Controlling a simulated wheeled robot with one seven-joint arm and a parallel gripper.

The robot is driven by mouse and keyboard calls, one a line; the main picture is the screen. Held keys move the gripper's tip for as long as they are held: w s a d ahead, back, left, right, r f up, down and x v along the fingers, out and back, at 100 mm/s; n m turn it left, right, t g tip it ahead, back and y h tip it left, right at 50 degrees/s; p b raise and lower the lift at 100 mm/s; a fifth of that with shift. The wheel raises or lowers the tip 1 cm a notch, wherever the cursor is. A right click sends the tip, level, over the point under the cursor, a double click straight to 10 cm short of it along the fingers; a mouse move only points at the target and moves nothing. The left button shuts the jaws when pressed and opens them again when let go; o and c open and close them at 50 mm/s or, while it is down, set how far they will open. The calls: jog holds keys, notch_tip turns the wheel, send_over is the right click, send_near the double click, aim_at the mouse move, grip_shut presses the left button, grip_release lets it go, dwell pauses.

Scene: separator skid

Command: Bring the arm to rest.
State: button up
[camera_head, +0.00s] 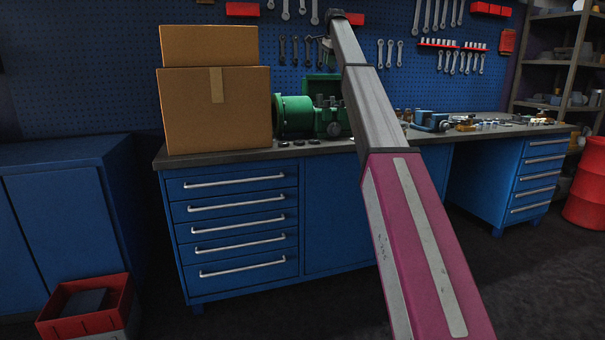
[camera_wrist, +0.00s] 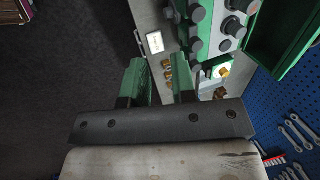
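My arm (camera_head: 405,215) stretches from the lower right of the head view up and away over the workbench, its far joint (camera_head: 337,17) in front of the blue pegboard. My gripper (camera_wrist: 160,78) shows in the wrist view with two green fingers apart and nothing between them. The fingers point toward the bench top, beside a green machine with grey knobs (camera_wrist: 207,30). In the head view the gripper is mostly hidden behind the arm or too small to make out.
The workbench (camera_head: 225,155) carries two stacked cardboard boxes (camera_head: 225,115), a green machine (camera_head: 295,115) and small parts. Wrenches hang on the pegboard (camera_head: 395,20) behind. A red crate (camera_head: 75,318) and a red drum (camera_head: 590,185) stand on the floor.

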jog(key=s+d+f+n, duration=0.15)
jog(key=s+f, duration=0.55)
jog(key=f, duration=0.9)
jog(key=s+d+f+n+g, duration=0.1)
jog(key=s+f+n, duration=0.35)
jog(key=f, duration=1.25)
jog(key=s+d+f+n, duration=0.1)
jog(key=s+d+f, duration=0.1)
jog(key=s+f, duration=1.05)
jog(key=s+d+f+n+g+h, duration=0.1)
jog(key=s+f+n, duration=0.6)
jog(key=s+f, duration=2.3)
jog(key=s+d+g, duration=0.1)
jog(key=s, duration=0.3)
jog(key=shift+d+f, duration=0.35)
jog(key=shift+f, duration=0.05)
